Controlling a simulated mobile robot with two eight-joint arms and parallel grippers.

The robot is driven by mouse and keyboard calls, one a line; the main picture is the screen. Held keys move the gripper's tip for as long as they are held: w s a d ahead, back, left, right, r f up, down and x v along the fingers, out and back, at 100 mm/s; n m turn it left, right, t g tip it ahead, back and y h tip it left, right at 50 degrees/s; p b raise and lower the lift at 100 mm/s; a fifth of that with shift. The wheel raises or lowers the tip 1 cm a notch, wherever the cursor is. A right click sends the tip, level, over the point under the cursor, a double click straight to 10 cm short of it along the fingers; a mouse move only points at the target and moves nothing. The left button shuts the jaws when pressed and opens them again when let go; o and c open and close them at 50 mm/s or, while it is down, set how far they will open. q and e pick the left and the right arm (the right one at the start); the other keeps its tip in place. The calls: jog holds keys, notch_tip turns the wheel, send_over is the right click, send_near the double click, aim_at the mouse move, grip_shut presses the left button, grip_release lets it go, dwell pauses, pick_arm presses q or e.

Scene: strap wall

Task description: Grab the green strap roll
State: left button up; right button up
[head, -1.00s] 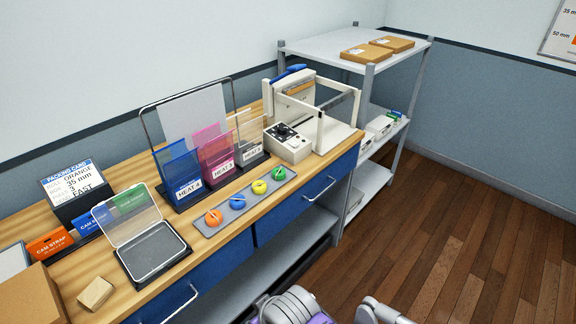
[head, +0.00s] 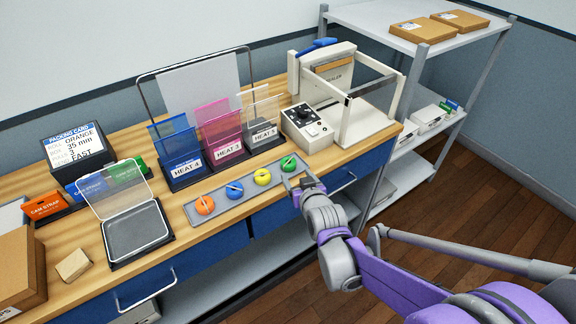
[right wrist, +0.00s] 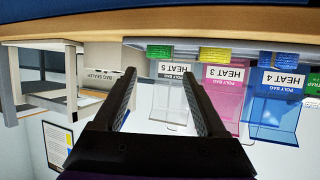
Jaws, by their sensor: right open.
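The green strap roll (head: 288,163) sits at the right end of a grey tray (head: 218,207) on the wooden bench. To its left in the tray are a yellow roll (head: 262,177), a blue roll (head: 234,190) and an orange roll (head: 205,205). My right gripper (head: 298,179) is open and empty, just in front of the green roll. In the right wrist view, the green roll (right wrist: 160,51) shows beyond the gap between the two fingers (right wrist: 157,70). Whether a finger touches it I cannot tell. My left gripper is out of view.
Bag holders marked HEAT 4 (head: 185,168), HEAT 3 (head: 228,151) and HEAT 5 (head: 264,135) stand behind the tray. A bag sealer (head: 307,130) is at the right. An open clear-lidded case (head: 137,230) is left. Blue drawers with handles (head: 145,292) lie below the bench edge.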

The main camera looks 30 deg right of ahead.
aim_at(289, 163)
jog(key=x, duration=0.4)
jog(key=shift+d, duration=0.2)
jog(key=shift+w+f, duration=0.25)
jog(key=shift+w, duration=0.45)
jog(key=x, duration=0.4)
jog(key=shift+w+d+f, duration=0.1)
jog(key=shift+w+d, duration=0.05)
jog(key=shift+w, duration=0.25)
jog(key=shift+s, duration=0.1)
